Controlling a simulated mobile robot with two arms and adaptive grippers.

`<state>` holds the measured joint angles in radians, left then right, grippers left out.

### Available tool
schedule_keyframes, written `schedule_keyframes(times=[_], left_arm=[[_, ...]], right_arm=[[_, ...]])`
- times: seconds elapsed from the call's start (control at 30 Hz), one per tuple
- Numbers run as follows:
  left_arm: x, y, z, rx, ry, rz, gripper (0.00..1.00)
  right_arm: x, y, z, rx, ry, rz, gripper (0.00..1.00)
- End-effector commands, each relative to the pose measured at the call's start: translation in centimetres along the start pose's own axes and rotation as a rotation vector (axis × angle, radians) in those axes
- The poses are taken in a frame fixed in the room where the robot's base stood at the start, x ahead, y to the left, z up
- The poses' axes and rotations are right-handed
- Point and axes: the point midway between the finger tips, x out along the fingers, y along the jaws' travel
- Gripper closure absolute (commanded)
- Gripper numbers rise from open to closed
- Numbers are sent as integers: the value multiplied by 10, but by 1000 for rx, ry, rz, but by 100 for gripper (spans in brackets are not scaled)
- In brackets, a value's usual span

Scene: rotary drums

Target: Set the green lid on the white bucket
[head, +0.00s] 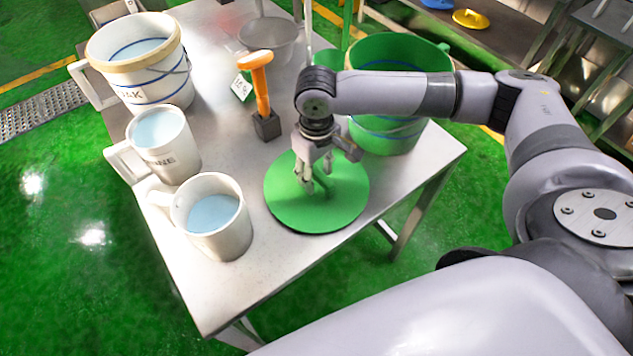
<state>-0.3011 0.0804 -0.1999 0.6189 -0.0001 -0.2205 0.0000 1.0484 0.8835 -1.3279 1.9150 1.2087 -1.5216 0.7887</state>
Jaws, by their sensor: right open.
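The green lid (335,205) is a flat round disc lying on the steel table near its right front edge. My right gripper (316,180) is open, pointing down just above the lid; I cannot tell whether the fingertips touch it. The white bucket (150,92) stands at the table's back left, with a cream rim, a blue band and pale blue liquid inside. Its top is uncovered. My left gripper is not in view.
Two white jugs, one behind (172,160) and one in front (228,228), hold blue liquid along the left edge. An orange-handled tool (262,85) stands mid-table. A green bucket (385,135) stands behind my right arm. A clear bowl (270,42) sits at the back.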

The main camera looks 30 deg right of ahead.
Motion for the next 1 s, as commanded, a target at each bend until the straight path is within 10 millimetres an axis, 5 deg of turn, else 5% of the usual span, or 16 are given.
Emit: schedule_keyframes(times=[0.77, 1.0], left_arm=[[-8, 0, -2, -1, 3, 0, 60], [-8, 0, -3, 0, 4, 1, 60]], right_arm=[[4, 0, 0, 0, 0, 0, 58], [4, 0, 0, 0, 0, 0, 74]])
